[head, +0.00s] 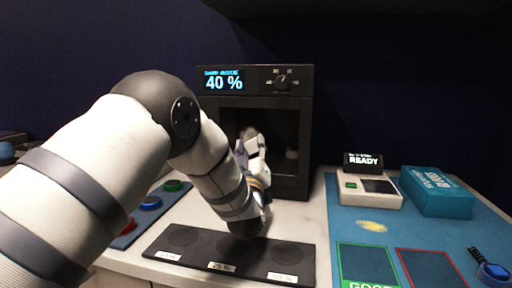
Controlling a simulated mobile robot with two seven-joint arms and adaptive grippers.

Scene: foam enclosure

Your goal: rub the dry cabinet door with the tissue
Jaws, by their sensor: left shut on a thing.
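The dry cabinet (305,135) is a black box at the back middle. Its blue display (224,83) reads 40 %, with a knob beside it. Its dark front (288,118) is partly covered by my left arm. My left gripper (250,143) is at the cabinet's front, pointing away from me. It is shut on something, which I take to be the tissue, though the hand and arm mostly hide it. I cannot tell whether it touches the door. My right gripper is not in view.
A black pad (228,257) with round spots lies in front. Coloured buttons (150,203) are at left. At right, a blue mat (343,215) holds a READY device (370,187), a teal box (437,190), a yellowish patch (373,226) and a blue-black item (490,270).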

